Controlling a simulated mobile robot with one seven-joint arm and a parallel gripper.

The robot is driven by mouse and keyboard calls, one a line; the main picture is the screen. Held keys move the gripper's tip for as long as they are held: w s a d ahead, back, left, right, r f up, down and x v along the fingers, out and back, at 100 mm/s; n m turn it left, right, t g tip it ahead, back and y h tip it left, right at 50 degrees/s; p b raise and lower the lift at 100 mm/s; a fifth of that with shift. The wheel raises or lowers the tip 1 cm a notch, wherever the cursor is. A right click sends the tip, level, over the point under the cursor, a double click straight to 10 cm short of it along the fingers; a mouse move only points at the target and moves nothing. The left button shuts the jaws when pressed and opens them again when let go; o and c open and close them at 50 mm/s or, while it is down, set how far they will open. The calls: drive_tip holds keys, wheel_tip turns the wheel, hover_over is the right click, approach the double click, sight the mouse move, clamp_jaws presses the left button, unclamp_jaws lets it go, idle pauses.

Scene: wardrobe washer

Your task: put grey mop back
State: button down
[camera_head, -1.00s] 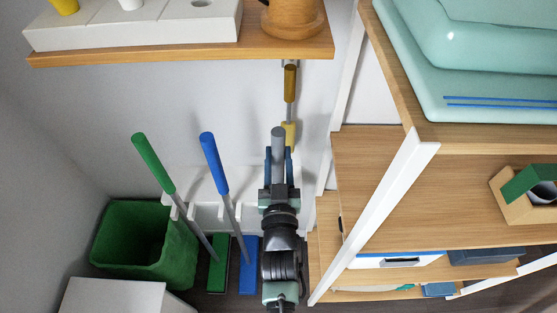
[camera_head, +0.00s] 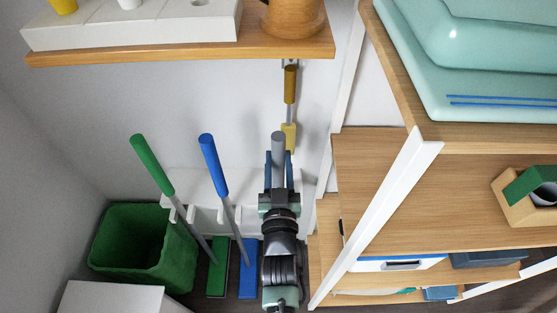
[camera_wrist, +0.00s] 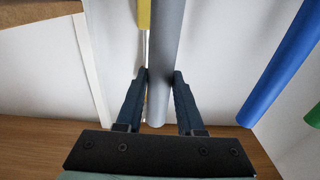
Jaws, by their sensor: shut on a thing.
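The grey mop's handle (camera_head: 278,147) stands upright between my gripper's fingers, right of the blue mop in the head view. In the wrist view the grey handle (camera_wrist: 164,60) runs between the two dark blue fingers. My gripper (camera_head: 278,163) is shut on it; it also shows in the wrist view (camera_wrist: 160,84). The lower part of the grey mop is hidden behind my arm. The white wall rack (camera_head: 207,214) holds the green mop (camera_head: 155,165) and the blue mop (camera_head: 214,165). My gripper is in front of the rack's right end.
A yellow-handled tool (camera_head: 290,85) hangs on the wall behind my gripper. A wooden shelf unit (camera_head: 380,185) with a white post stands close on the right. A green bin (camera_head: 150,285) is at the left, and a wooden wall shelf (camera_head: 180,50) is above.

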drive_tip(key=c, duration=0.5)
unclamp_jaws()
drive_tip(key=shift+o, duration=0.5)
drive_tip(key=shift+f, duration=0.45)
drive_tip(key=shift+o, duration=1.4)
drive_tip(key=shift+r, duration=0.15)
drive_tip(key=shift+s, duration=0.1)
drive_tip(key=s+b, duration=0.1)
drive_tip(key=s, duration=1.1)
drive_tip(key=shift+s+f, duration=0.4)
drive_tip(key=shift+d, duration=0.1)
